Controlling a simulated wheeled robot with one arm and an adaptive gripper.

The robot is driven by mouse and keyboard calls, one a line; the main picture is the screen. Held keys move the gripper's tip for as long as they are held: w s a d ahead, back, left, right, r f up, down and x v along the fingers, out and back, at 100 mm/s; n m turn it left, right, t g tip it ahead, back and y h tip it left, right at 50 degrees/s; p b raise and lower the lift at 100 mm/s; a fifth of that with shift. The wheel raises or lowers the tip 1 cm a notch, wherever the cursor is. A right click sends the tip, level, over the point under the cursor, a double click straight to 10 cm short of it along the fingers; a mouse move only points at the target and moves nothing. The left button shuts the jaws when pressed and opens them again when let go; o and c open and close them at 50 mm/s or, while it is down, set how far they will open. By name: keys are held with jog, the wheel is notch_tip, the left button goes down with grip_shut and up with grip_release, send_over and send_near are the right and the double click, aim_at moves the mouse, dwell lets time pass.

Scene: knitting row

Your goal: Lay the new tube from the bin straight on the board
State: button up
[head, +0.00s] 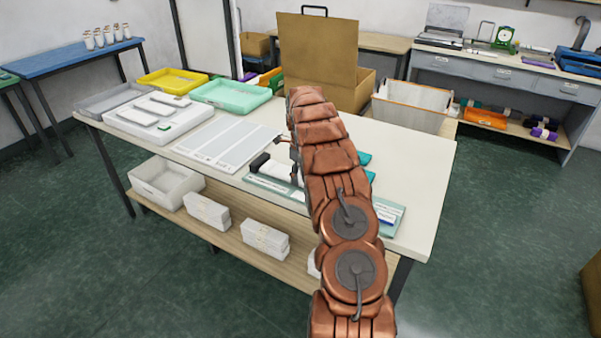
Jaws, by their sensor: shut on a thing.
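My gripper (295,164) shows only in part at the end of my copper-coloured arm, over the front of the white table. Its dark fingers are shut on a pale tube (279,169) with a black end (260,161) pointing left. The tube lies over or just above a flat green-edged board (262,186) along the table's front edge; I cannot tell whether they touch. My arm hides the board's middle and the tube's right part. The board's right end (391,216) shows past the arm. Teal pieces (366,159) peek out behind the arm.
A striped grey panel (228,144), a white tray with pale blocks (156,116), and green (231,94) and yellow (172,80) trays occupy the table's left. A tall open box (318,50) and white bin (410,107) stand behind. The table's right side (420,165) is clear.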

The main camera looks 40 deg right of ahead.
aim_at(300, 176)
jog(key=shift+f, duration=0.2)
jog(key=o, duration=0.9)
notch_tip(300, 176, up, 9)
jog(key=b, duration=0.3)
jog(key=shift+w+f, duration=0.1)
notch_tip(300, 176, up, 4)
jog(key=shift+f, duration=0.2)
